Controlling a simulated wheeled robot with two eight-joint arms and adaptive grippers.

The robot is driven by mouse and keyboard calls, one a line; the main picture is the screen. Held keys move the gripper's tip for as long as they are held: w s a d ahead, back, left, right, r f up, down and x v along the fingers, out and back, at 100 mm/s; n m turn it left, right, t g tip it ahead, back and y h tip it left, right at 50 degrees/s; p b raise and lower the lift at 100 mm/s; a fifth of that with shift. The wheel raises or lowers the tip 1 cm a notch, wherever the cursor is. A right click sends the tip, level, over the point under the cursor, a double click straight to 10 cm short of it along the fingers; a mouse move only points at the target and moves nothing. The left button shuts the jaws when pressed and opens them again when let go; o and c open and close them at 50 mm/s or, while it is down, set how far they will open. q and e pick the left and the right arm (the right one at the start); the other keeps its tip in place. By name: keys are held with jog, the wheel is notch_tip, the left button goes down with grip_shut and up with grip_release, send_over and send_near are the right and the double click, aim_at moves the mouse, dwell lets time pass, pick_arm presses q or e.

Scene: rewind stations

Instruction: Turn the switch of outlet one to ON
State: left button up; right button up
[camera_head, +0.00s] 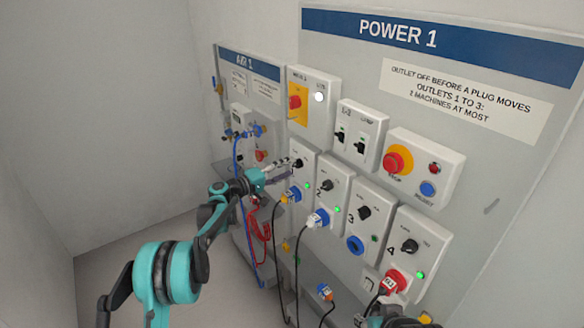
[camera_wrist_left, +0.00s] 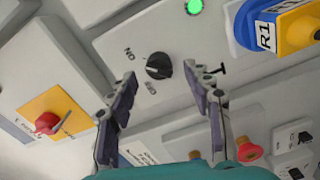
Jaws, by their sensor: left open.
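The outlet one switch is a black knob (camera_wrist_left: 158,66) on a light grey box, between ON and OFF labels in the left wrist view; its exact setting is hard to tell. In the head view the knob (camera_head: 298,162) is partly hidden by my gripper. A green lamp (camera_wrist_left: 194,6) on the same box is lit. My left gripper (camera_head: 284,172) is open and empty, close in front of the box. In the left wrist view its fingertips (camera_wrist_left: 169,78) stand on either side of the knob, apart from it. A teal and dark part of my right arm shows at the bottom edge.
A blue and yellow plug (camera_wrist_left: 272,25) marked R1 sits in outlet one's socket. Boxes for outlets 2, 3 and 4 (camera_head: 406,252) stand to the right, with cables hanging below. A red switch on yellow (camera_head: 295,103) is above. Free floor lies at the left.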

pick_arm(q)
jog(key=v, duration=0.9)
jog(key=shift+s, duration=0.15)
jog(key=s+d+r+m+g+y, duration=0.1)
jog(key=s+g+y, duration=0.15)
jog(key=s, duration=0.65)
jog(key=s+d+r+m+g+y, duration=0.15)
jog(key=s+y, duration=0.25)
jog(key=s, duration=0.6)
jog(key=s+a+f+y, duration=0.2)
jog(key=s+a+f, duration=0.1)
jog(key=s, duration=0.5)
jog(key=s+a+f+m+y, duration=0.1)
jog(key=s+a+f+y, duration=0.1)
jog(key=s, duration=0.7)
jog(key=s+a+f+m+y, duration=0.1)
jog(key=s+a+f+y, duration=0.2)
jog(key=s, duration=0.5)
jog(key=a+y, duration=0.1)
jog(key=a, duration=0.1)
jog(key=shift+s+a+f+t, duration=0.15)
jog(key=shift+a+f+t, duration=0.15)
jog(key=shift+a+f, duration=0.1)
